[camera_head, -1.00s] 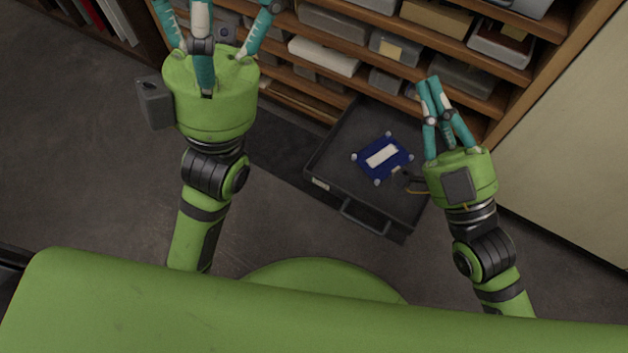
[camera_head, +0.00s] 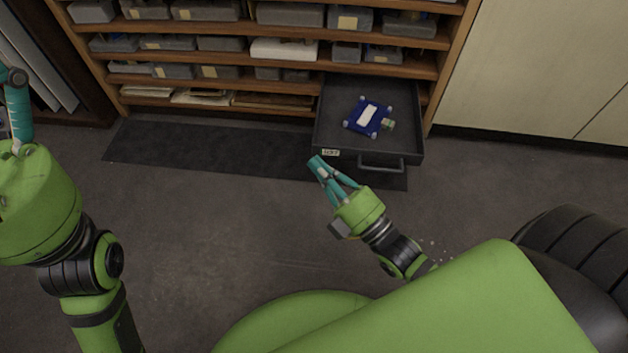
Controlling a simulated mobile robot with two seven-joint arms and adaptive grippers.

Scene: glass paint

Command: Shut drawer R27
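A dark drawer (camera_head: 407,105) is pulled out at the bottom right of the wooden shelf unit. Its front has a bar handle (camera_head: 381,166) and a small white label (camera_head: 331,153), whose text is too small to read surely. My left gripper (camera_head: 14,82) is at the left edge, partly cut off, away from the drawer.
The shelf unit (camera_head: 200,54) holds several rows of grey boxes and papers. A dark mat (camera_head: 200,150) lies before it. A pale cabinet (camera_head: 540,75) stands to the right. Open floor (camera_head: 250,230) lies in front of the drawer.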

